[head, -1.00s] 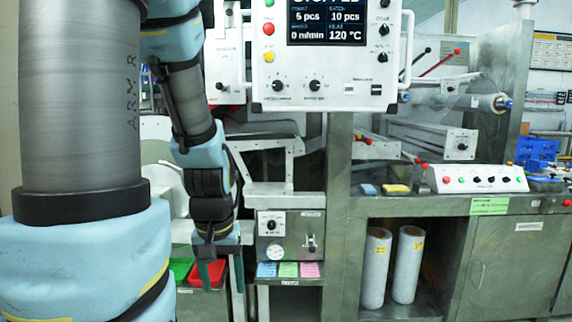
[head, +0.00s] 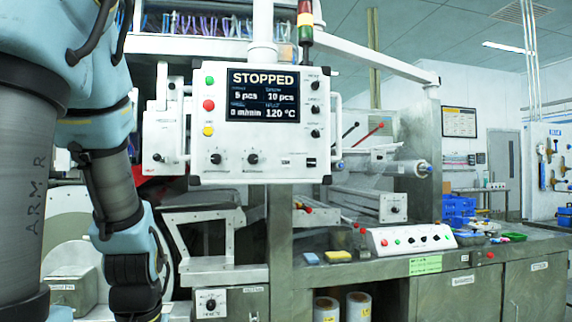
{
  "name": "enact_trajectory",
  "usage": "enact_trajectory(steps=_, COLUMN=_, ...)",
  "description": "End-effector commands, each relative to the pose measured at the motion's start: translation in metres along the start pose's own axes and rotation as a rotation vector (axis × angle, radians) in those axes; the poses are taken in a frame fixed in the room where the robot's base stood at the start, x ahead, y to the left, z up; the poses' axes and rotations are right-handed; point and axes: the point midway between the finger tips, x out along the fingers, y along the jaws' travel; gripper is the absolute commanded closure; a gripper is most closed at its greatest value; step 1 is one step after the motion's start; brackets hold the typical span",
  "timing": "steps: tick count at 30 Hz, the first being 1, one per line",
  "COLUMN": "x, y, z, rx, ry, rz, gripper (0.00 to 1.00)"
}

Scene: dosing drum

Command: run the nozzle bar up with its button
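A white control panel (head: 215,172) hangs at the centre of the head view. A sloped white button box (head: 410,240) with a green and a red button stands on the bench. I cannot tell which button belongs to the nozzle bar, nor pick out the bar itself. My arm hangs at the left; my gripper is below the picture's lower edge.
A small white box with a knob (head: 211,303) sits low at centre-left. White rolls (head: 358,308) stand under the bench.

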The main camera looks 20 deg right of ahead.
Motion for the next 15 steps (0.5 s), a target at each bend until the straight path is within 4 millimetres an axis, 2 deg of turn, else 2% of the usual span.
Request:
enact_trajectory(steps=2, x=0.0, y=0.0, z=0.0, rx=0.0, ry=0.0, rz=0.0, gripper=0.48)
enact_trajectory(steps=15, x=0.0, y=0.0, z=0.0, rx=0.0, ry=0.0, rz=0.0, gripper=0.97)
